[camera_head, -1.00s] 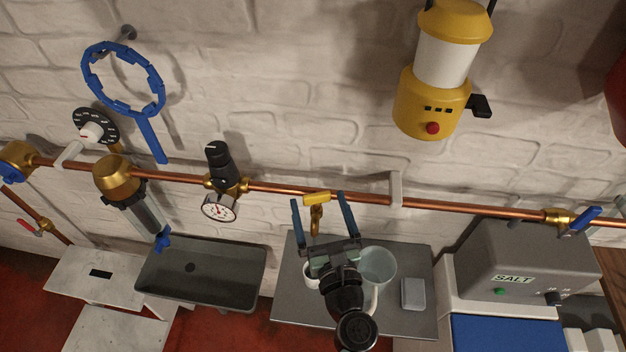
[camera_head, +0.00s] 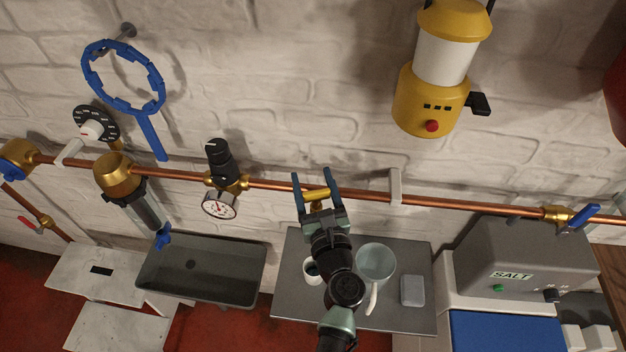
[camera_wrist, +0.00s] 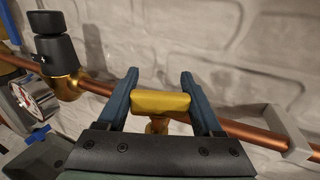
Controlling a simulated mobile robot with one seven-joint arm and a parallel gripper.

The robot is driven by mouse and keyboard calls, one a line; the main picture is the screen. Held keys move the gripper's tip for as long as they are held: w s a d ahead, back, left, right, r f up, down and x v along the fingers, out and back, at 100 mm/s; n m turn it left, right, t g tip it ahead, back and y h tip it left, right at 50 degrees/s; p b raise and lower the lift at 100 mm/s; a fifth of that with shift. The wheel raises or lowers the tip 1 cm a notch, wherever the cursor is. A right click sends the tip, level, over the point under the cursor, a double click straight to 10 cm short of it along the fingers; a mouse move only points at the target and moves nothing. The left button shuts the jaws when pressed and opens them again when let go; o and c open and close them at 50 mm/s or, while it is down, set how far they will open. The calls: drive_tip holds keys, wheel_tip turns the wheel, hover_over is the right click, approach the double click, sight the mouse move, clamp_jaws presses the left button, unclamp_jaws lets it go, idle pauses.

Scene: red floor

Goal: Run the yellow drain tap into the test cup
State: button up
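The yellow drain tap (camera_head: 317,194) hangs below the copper pipe, its bar handle lying across the picture. My gripper (camera_head: 312,178) has one finger at each end of the handle. In the wrist view the yellow handle (camera_wrist: 161,104) fills the gap between the fingers of my gripper (camera_wrist: 160,82), with no clear space on either side. A small white cup (camera_head: 309,273) stands on the grey board below the tap, partly hidden by my arm. I see no water stream; my gripper and arm hide much of the space under the tap.
A translucent jug (camera_head: 375,262) and a grey block (camera_head: 413,291) stand on the grey board (camera_head: 425,255) right of the cup. A pressure gauge (camera_head: 220,205) is left of the tap and a pipe bracket (camera_head: 395,187) right. A dark sink (camera_head: 200,268) lies left.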

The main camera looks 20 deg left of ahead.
drive_tip(key=c, duration=0.6)
drive_tip(key=shift+w+d+m+t+h+b, duration=0.1)
drive_tip(key=shift+m+t+h+b, duration=0.1)
drive_tip(key=shift+m+t+h, duration=0.4)
drive_tip(key=shift+d+m+t+h+b, duration=0.15)
drive_tip(key=shift+m+h, duration=0.25)
drive_tip(key=shift+h, duration=0.4)
drive_tip(key=shift+w+d+m+t+h+b, duration=0.1)
drive_tip(key=shift+d+m+t+h+b, duration=0.2)
drive_tip(key=shift+m+h, duration=0.4)
drive_tip(key=shift+a+m+t+h+b, duration=0.1)
drive_tip(key=shift+m+t+h, duration=0.3)
drive_tip(key=shift+h, duration=0.5)
drive_tip(key=o, duration=1.3)
drive_tip(key=shift+o, duration=0.2)
drive_tip(key=shift+d, duration=0.1)
drive_tip(key=b+v, duration=0.1)
drive_tip(key=v, duration=1.2)
